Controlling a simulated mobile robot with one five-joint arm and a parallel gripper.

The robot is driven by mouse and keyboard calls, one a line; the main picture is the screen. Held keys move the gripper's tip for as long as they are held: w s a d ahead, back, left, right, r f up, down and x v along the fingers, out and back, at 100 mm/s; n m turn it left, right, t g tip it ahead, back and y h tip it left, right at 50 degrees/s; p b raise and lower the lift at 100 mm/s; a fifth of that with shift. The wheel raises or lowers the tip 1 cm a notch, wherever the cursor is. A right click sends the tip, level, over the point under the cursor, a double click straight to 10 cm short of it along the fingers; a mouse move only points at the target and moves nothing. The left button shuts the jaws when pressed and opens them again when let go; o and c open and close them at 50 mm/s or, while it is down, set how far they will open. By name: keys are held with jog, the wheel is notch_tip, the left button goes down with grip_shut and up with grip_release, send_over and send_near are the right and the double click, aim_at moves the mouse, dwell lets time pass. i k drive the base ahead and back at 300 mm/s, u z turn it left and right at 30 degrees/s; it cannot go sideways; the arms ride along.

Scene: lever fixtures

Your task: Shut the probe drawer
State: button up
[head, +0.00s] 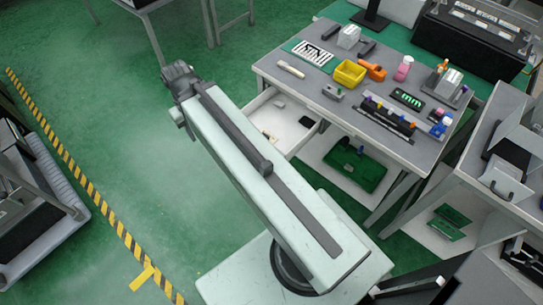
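The probe drawer (286,124) is a white, open drawer pulled out from under the grey workbench (412,152). A few small items lie in it, one dark and one tan. My arm crosses in front of the drawer and hides its left and near parts, including its front face. My gripper (178,72) is at the far end of the arm, to the left of the workbench and beyond the drawer's visible part. It appears apart from the drawer. Its fingers are too small and dark to show whether they are open or shut.
The bench top holds a yellow bin (349,73), an orange tool (375,71), a pink bottle (403,68) and a black rack (387,118). A green board (355,169) lies on the lower shelf. Another bench stands at the right.

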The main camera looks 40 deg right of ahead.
aim_at(283, 124)
jog(key=z, duration=0.1)
jog(key=k, duration=0.15)
jog(key=z, duration=0.5)
jog(key=i, duration=1)
jog(key=z, duration=0.05)
jog(key=k, duration=0.45)
jog(key=u, duration=3.2)
jog(key=k, duration=0.3)
jog(key=z, duration=0.4)
